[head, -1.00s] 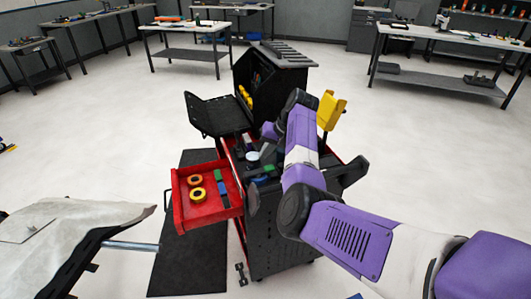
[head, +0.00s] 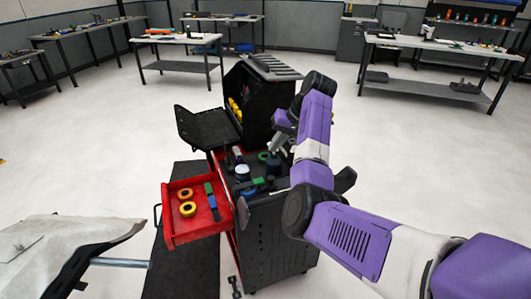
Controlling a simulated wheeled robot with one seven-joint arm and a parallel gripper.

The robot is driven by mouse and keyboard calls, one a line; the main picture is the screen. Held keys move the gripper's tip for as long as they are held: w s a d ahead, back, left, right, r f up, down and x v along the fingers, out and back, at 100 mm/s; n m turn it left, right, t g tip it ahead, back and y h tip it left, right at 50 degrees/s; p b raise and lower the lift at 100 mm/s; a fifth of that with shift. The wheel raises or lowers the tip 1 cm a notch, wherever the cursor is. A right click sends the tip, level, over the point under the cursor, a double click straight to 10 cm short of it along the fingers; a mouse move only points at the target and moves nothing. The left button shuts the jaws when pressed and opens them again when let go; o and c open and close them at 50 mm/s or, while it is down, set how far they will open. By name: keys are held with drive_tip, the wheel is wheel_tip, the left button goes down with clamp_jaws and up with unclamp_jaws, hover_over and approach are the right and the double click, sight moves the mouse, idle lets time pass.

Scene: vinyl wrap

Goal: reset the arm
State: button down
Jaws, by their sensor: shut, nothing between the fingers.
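My purple and white arm (head: 312,125) reaches from the lower right over the black tool cart (head: 275,230). My gripper (head: 273,148) is a small grey shape left of the wrist, over the cart's top tray. It looks shut and holds nothing that I can see. The arm hides part of the tray's right side.
The cart's red drawer (head: 172,233) is open on the left, with yellow and orange tape rolls (head: 188,209) in it. Dark bottles and small items fill the top tray. A covered panel (head: 60,240) stands at the lower left.

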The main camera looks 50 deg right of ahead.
drive_tip(key=shift+s+d+r, duration=0.15)
drive_tip(key=shift+s+r, duration=0.05)
idle(0.6)
